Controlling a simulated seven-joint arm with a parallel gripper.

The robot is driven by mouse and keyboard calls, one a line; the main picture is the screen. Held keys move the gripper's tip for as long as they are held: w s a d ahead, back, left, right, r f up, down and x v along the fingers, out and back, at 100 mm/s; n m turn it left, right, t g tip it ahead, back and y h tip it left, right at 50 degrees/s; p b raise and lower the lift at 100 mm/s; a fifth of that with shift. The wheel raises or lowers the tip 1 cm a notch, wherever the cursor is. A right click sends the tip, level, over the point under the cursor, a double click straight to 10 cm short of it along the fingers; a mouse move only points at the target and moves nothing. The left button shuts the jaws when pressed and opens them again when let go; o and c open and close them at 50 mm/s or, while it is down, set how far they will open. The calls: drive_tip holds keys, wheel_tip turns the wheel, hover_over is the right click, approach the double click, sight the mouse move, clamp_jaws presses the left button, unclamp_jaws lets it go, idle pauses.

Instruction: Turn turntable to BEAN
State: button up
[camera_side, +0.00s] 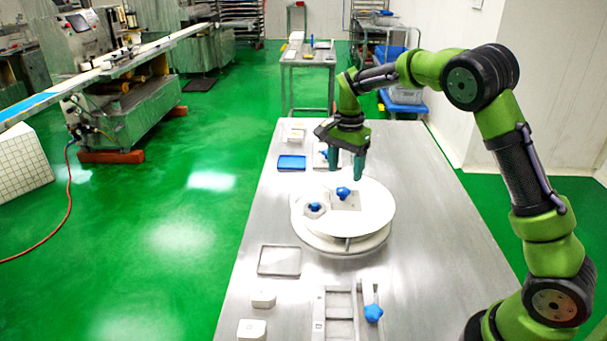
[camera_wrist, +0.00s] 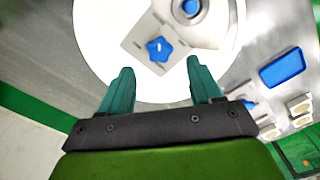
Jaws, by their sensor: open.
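The white round turntable (camera_side: 375,215) sits on the steel table in the side view. It carries a square grey plate with a blue star-shaped knob (camera_side: 343,193) and a hexagonal piece with a smaller blue knob (camera_side: 314,208). In the wrist view the turntable (camera_wrist: 100,50) fills the upper middle, with the star knob (camera_wrist: 158,49) and the round blue knob (camera_wrist: 190,8) on it. My gripper (camera_side: 346,172) is open and empty, above the far edge of the turntable. Its teal fingers (camera_wrist: 157,80) point toward the star knob, apart from it. I cannot read any BEAN label.
A blue tray (camera_side: 291,163) and small fittings lie at the table's far left. A flat grey tray (camera_side: 279,261), white blocks (camera_side: 263,299) and a metal frame with a blue knob (camera_side: 373,313) lie at the near end. The table right of the turntable is clear.

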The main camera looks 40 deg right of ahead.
wheel_tip(320, 180, up, 12)
drive_tip(key=shift+f, duration=0.15)
idle(0.3)
